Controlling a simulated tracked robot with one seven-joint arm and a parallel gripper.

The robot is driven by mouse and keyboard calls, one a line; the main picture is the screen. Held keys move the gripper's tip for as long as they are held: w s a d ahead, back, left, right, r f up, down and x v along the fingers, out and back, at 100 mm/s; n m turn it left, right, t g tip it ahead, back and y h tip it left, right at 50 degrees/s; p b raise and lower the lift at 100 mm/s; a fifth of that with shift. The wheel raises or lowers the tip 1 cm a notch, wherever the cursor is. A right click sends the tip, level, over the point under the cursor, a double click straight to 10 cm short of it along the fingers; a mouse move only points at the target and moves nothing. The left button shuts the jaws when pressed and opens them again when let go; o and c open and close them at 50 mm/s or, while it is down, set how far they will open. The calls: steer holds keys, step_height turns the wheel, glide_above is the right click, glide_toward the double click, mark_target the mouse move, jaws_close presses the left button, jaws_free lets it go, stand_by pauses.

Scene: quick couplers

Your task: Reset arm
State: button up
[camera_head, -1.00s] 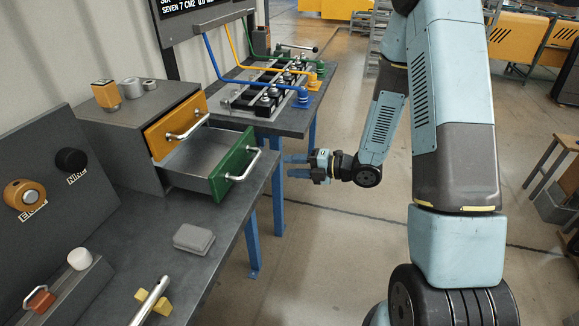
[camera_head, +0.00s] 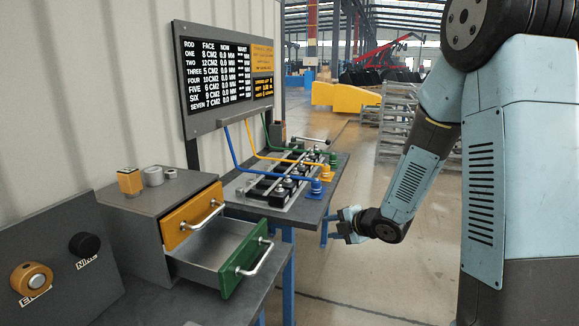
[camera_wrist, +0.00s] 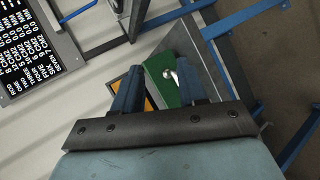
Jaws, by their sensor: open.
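My gripper (camera_head: 331,226) is raised beside the right edge of the bench, near the front corner of the coupler table. Its jaws are open and nothing is between them. In the wrist view the two blue fingers of my gripper (camera_wrist: 155,92) stand apart, with the green drawer front (camera_wrist: 161,82) seen between and beyond them. In the head view the green drawer (camera_head: 246,262) is pulled out and looks empty. The yellow drawer (camera_head: 190,220) above it is nearly shut. My gripper is apart from both drawers.
The coupler table (camera_head: 258,209) carries blue, yellow and green hoses. A black display board (camera_head: 215,75) stands behind it. A panel with an orange knob (camera_head: 32,279) and a black knob (camera_head: 84,244) is at left. Open floor (camera_head: 370,270) lies right of the benches.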

steer(key=s+d+r+m+h, duration=0.85)
steer(key=d+r+m, duration=0.35)
steer(key=r+m, duration=0.25)
steer(key=s+r+m+g, duration=0.1)
steer(key=s+m, duration=0.4)
steer(key=s, duration=0.5)
steer(key=s+a+r+m+g+y, duration=0.1)
steer(key=s+r+m, duration=0.3)
steer(key=s, duration=0.7)
steer(key=shift+s+a+r+m+g, duration=0.2)
steer(key=shift+r+m+g, duration=0.15)
steer(key=shift+m+g, duration=0.4)
